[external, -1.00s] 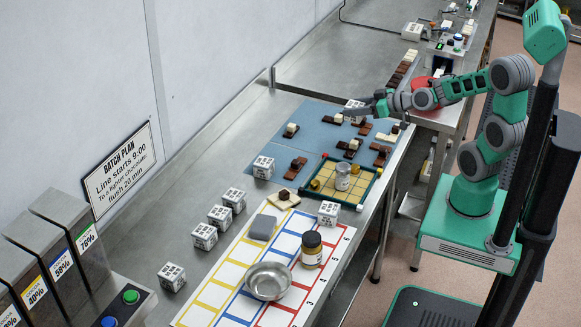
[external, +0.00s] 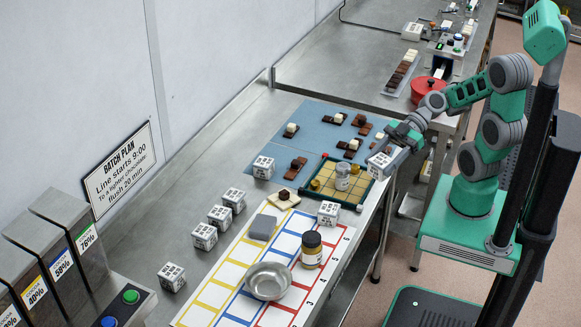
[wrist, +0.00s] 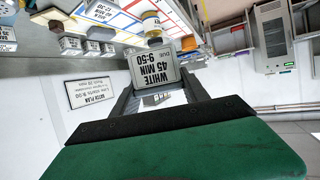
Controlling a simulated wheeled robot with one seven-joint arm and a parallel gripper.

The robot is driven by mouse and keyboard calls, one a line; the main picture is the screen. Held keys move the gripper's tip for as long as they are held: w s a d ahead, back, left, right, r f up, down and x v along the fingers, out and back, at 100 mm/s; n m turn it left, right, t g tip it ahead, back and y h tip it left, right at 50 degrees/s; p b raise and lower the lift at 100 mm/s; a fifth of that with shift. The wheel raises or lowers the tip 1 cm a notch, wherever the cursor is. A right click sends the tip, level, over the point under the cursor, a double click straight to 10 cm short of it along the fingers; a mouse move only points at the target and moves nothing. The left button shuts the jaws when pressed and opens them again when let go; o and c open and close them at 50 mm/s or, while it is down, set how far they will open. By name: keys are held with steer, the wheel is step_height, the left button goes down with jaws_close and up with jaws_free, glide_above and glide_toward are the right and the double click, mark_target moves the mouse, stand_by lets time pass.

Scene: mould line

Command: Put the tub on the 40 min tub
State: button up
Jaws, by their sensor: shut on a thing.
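My gripper (external: 393,148) is shut on a white tub (external: 380,165) with black print, held in the air near the right edge of the table, beside the yellow grid tray. In the wrist view, the held tub (wrist: 153,68) sits between the fingers, its label upside down and reading WHITE 45 MIN 9:50. Similar tubs stand on the steel table: one at the mat (external: 263,167), several in a row (external: 220,217), and one by the coloured chart (external: 328,213). Their labels are too small to read, so I cannot tell which is the 40 min tub.
A yellow grid tray (external: 322,190) holds a tin (external: 342,177). A metal bowl (external: 268,281), a jar (external: 311,248) and a grey block (external: 262,227) lie on the chart. Chocolate pieces (external: 298,167) sit on the blue mat. Bare steel lies left of the tub row.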

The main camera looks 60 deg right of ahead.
steer(key=w+a+f+b, duration=0.1)
steer(key=w+f+b, duration=0.2)
steer(key=w, duration=0.1)
steer(key=w+a+f+b, duration=0.2)
steer(key=w+f+b, duration=0.1)
steer(key=w+b, duration=0.1)
steer(key=w+a+f+b, duration=0.2)
steer(key=w+f+b, duration=0.1)
steer(key=w+b, duration=0.1)
steer(key=shift+w+a+f, duration=0.15)
steer(key=shift+f, duration=0.15)
steer(key=f, duration=0.3)
steer(key=shift+w, duration=0.2)
steer(key=shift+f, duration=0.2)
steer(key=shift+f, duration=0.1)
steer(key=o, duration=1.5)
steer(key=shift+c, duration=0.2)
